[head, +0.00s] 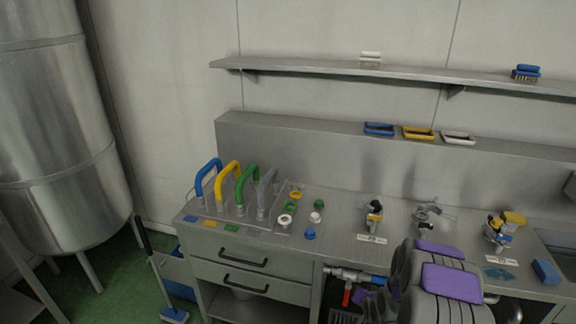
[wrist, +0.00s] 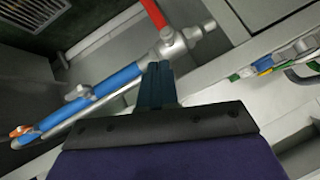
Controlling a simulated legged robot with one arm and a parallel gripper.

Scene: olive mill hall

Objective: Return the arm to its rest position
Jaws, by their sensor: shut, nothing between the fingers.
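My arm (head: 440,285), grey with purple pads, rises at the lower right of the head view in front of the steel counter (head: 335,215). My gripper (wrist: 158,82) shows in the wrist view as dark fingers closed together, with nothing between them. It points towards a blue pipe (wrist: 115,88) with steel fittings and a red lever (wrist: 153,12). The gap between the fingertips and the pipe cannot be judged. In the head view I cannot make out the fingers; the pipe (head: 358,276) and lever (head: 347,296) show under the counter, left of my arm.
Blue, yellow, green and grey handles (head: 238,185) stand on the counter's left. Small valve parts (head: 374,217) and a blue block (head: 546,271) lie farther right. A shelf (head: 400,73) runs above. A steel tank (head: 60,130) and a long-handled brush (head: 157,270) are left.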

